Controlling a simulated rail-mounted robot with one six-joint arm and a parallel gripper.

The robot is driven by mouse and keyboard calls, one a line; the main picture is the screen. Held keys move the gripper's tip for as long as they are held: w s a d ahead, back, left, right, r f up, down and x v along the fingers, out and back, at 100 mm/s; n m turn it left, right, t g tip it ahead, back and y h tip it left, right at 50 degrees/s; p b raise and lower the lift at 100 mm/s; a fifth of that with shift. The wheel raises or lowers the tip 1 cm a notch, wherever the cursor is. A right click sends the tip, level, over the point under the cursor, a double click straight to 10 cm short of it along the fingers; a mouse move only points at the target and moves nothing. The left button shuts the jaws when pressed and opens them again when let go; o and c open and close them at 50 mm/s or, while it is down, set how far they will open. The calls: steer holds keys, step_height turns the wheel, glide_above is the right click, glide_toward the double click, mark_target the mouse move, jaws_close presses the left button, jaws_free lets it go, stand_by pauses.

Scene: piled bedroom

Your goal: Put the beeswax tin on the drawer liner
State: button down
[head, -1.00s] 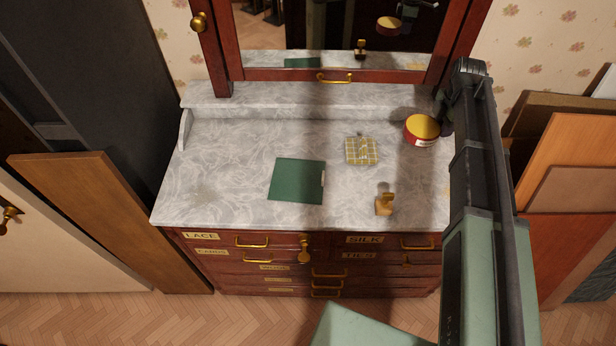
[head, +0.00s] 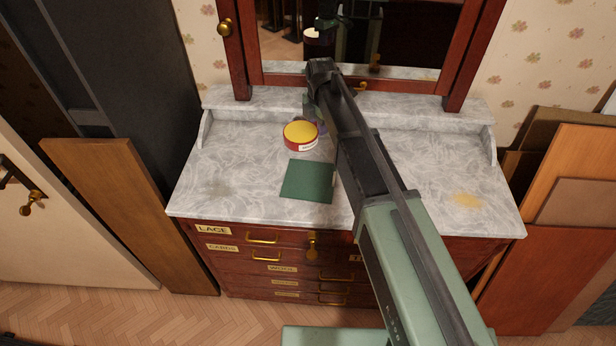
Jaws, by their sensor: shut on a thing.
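The beeswax tin (head: 300,137), round and red with a yellow top and a pale label, is held at the end of my arm. My gripper (head: 319,125) is shut on its right side; the fingertips are mostly hidden. The drawer liner, apparently the flat dark green square (head: 306,181), lies on the marble top of the dresser. In the picture the tin is just beyond the liner's back edge and apart from it. The tin seems raised above the marble, but its exact height is hard to tell.
The marble top (head: 215,180) is clear left of the liner. A mirror (head: 400,35) in a red wood frame stands behind, reflecting the tin. My arm hides the middle of the top.

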mark_target(317, 172)
step_height(317, 172, down, 19)
steer(key=b, duration=1.6)
steer(key=shift+r+b, duration=0.1)
steer(key=shift+b, duration=0.3)
steer(key=shift+r, duration=0.25)
steer(key=shift+f, duration=0.15)
steer(key=c, duration=0.8)
jaws_free()
steer(key=shift+c, duration=0.2)
step_height(317, 172, up, 13)
steer(key=p, duration=1.3)
steer(key=s+d+m, duration=0.8)
steer(key=s+m, duration=0.4)
steer(key=s+d+m, duration=0.9)
steer(key=s+m, duration=0.4)
steer(key=shift+f+m+b, duration=0.3)
steer(key=shift+f, duration=0.05)
